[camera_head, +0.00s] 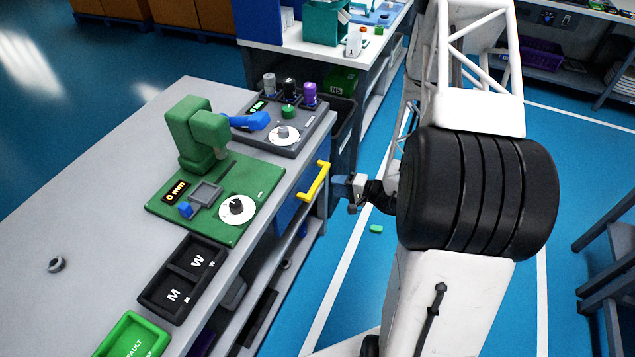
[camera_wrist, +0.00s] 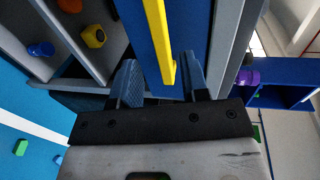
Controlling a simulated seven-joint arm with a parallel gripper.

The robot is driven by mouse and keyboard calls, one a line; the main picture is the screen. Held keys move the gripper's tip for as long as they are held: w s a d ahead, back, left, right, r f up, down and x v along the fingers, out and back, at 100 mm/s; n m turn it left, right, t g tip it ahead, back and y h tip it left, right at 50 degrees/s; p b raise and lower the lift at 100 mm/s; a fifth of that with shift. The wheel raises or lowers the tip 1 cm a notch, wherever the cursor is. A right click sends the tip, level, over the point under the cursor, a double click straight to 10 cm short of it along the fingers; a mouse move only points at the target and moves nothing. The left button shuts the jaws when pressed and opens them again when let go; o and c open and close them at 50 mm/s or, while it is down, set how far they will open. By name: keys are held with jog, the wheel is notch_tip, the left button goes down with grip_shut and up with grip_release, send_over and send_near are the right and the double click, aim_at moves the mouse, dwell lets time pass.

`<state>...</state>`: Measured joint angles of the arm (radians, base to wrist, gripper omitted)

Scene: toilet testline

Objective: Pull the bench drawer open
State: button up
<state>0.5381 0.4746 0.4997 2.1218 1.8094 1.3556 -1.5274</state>
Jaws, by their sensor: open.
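The blue bench drawer (camera_head: 290,208) sits under the bench top and looks shut. Its yellow bar handle (camera_head: 314,181) sticks out from the front. My gripper (camera_head: 342,187) is just right of the handle in the head view, with its blue fingers pointing at it. In the wrist view, the gripper (camera_wrist: 160,66) is open, and the yellow handle (camera_wrist: 160,40) runs into the space between the two fingers. The blue drawer front (camera_wrist: 190,25) lies behind it. I see no finger pressed on the handle; exact depth is unclear.
The grey bench top (camera_head: 110,165) carries a green press fixture (camera_head: 205,150), a dark tester (camera_head: 285,125) and a black two-part tray (camera_head: 183,280). Open shelves (camera_head: 270,290) lie below. A dark bin (camera_head: 345,130) stands close behind the drawer. Blue floor (camera_head: 345,270) in front is mostly clear.

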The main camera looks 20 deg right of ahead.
aim_at(318, 180)
jog(key=shift+w+a, duration=0.1)
jog(key=shift+x, duration=3.75)
grip_shut()
